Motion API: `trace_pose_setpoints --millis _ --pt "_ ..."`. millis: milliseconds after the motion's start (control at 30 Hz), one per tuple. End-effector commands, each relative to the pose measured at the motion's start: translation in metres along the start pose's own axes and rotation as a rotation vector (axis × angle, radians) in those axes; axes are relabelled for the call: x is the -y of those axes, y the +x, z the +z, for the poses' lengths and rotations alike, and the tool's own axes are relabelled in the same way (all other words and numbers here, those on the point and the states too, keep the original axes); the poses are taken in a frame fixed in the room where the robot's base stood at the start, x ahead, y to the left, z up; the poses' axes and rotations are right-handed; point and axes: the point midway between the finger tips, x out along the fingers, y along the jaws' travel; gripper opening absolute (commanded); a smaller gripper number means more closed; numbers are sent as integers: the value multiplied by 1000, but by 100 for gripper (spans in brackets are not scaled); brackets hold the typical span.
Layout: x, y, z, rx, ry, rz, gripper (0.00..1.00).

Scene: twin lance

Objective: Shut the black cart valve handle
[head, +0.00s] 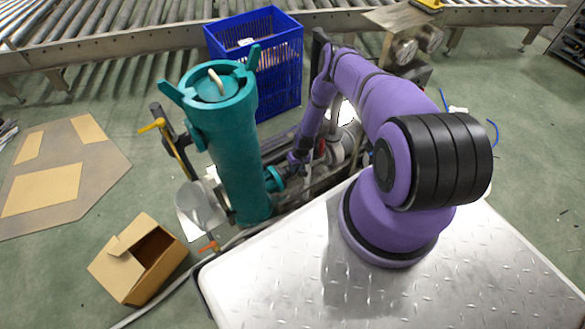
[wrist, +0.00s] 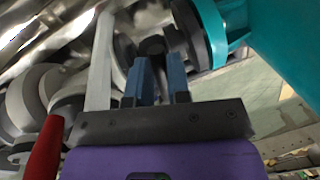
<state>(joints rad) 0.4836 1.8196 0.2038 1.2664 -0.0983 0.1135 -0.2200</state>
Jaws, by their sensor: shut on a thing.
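In the wrist view, my gripper (wrist: 158,68) has its two blue fingers closed around a black part (wrist: 152,46), which looks like the black valve handle. The part lies between the fingertips, beside a dark round flange and the teal pipe fitting (wrist: 208,30). The handle's full shape and angle are hidden by the fingers. In the head view, my purple arm reaches down behind the plate to the cart piping, and my gripper (head: 298,163) is small and dark just right of the teal vessel (head: 230,140). The handle cannot be made out there.
A red handle (wrist: 42,150) and grey pipes (wrist: 30,100) lie left of my gripper in the wrist view. A blue crate (head: 278,70) stands behind the teal vessel. A yellow valve handle (head: 152,126), an orange one (head: 208,247) and a cardboard box (head: 135,262) are at left.

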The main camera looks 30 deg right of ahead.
Motion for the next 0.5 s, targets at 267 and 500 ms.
trace_pose_setpoints --millis 267,500 --pt "-10 -2 -1 30 -148 0 0" --pt "-13 -3 -3 40 -206 0 0"
